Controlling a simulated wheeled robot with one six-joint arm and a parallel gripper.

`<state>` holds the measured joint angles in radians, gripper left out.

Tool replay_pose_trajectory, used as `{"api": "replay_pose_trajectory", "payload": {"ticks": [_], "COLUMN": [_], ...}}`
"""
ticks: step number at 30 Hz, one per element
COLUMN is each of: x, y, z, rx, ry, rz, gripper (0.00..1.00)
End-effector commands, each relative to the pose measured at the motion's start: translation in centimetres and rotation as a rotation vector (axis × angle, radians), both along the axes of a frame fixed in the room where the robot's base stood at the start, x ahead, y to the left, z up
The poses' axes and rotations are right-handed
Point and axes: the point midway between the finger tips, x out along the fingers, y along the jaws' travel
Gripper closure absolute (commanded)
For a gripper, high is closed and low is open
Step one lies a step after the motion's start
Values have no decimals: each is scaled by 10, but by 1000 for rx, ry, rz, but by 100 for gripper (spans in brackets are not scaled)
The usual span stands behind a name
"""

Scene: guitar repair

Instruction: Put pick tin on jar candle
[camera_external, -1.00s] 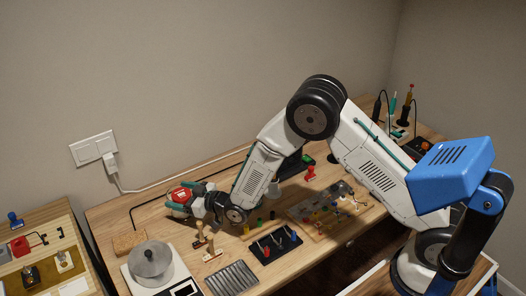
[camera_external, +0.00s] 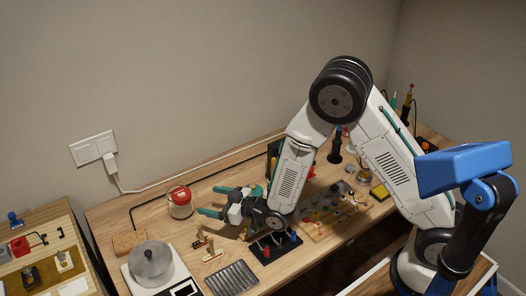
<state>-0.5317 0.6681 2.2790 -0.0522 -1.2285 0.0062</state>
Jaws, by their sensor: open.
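The jar candle (camera_external: 180,211) is a pale, squat jar standing upright at the back left of the table. The pick tin (camera_external: 179,193), round and red with a light mark on its top, sits on the jar's top. It looks about level and roughly centred. My gripper (camera_external: 214,201) is to the right of the jar, with teal-tipped fingers pointing left toward it. The fingers are open and empty, and a gap shows between them and the jar. My wrist hides part of the table behind it.
A metal pot (camera_external: 151,262) stands on a white device at the front left, near a cork block (camera_external: 130,242). Small wooden pieces (camera_external: 212,254), a ridged grey tray (camera_external: 232,278) and a black mat (camera_external: 266,254) lie in front. A black cable (camera_external: 140,207) runs behind the jar.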

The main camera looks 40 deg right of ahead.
Motion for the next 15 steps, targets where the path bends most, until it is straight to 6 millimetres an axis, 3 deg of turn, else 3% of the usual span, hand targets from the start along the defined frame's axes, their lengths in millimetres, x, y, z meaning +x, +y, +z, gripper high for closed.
{"api": "replay_pose_trajectory", "payload": {"ticks": [5,8,12,15], "x": [3,10,15,8], "y": [-4,-19,-61,-100], "z": [5,22,59,85], "rx": [-8,-37,-109,-165], "ry": [11,51,170,278], "rz": [-9,-36,-107,-164], "gripper": [21,21,21,21]}}
